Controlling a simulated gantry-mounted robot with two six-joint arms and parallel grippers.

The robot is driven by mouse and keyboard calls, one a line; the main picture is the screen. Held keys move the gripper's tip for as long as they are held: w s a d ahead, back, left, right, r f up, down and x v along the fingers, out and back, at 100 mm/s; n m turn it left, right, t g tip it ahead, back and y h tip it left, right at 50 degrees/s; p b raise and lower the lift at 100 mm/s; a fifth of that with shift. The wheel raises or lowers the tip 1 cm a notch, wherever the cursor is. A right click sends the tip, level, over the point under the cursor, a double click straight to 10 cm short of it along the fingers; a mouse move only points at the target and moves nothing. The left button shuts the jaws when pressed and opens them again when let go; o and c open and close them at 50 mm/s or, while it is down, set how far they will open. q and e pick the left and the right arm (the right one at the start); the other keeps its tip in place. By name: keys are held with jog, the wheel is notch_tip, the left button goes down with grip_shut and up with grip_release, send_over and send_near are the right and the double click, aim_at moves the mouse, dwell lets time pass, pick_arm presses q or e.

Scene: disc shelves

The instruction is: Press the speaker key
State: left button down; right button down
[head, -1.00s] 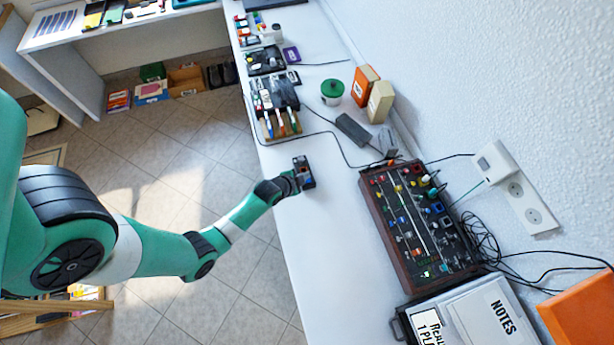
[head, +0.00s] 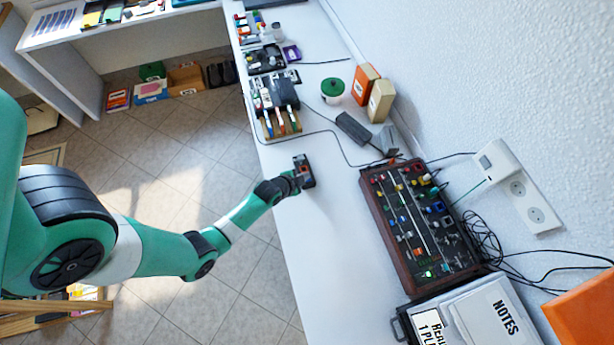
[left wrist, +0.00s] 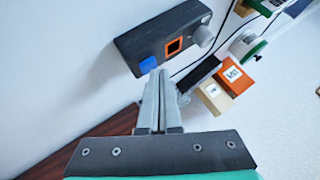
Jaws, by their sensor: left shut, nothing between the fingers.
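A small dark grey box (head: 308,178) lies on the white tabletop near its left edge, at the tip of my left arm. In the left wrist view this box (left wrist: 165,35) carries a blue key (left wrist: 149,65), an orange-framed square (left wrist: 174,45) and a grey knob (left wrist: 203,37). No readable label shows which is the speaker key. My left gripper (left wrist: 160,75) is shut and empty, its fingertips right by the blue key; I cannot tell whether they touch it. The gripper (head: 294,181) is small in the head view. My right gripper is not in view.
A wood-sided mixer (head: 366,195) with many knobs stands to the right. An orange box (head: 365,86), a tan box (head: 380,102) and a green-lidded jar (head: 332,91) stand near the wall. A cable crosses the tabletop (head: 320,240), whose front part is clear.

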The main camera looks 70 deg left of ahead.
pick_arm(q)
jog(key=shift+f, duration=0.25)
dwell(0.4)
jog(key=shift+r, duration=0.15)
jog(key=shift+r+p, duration=0.5)
jog(key=shift+r, duration=0.1)
notch_tip(320, 180, up, 6)
jog(key=p, duration=0.6)
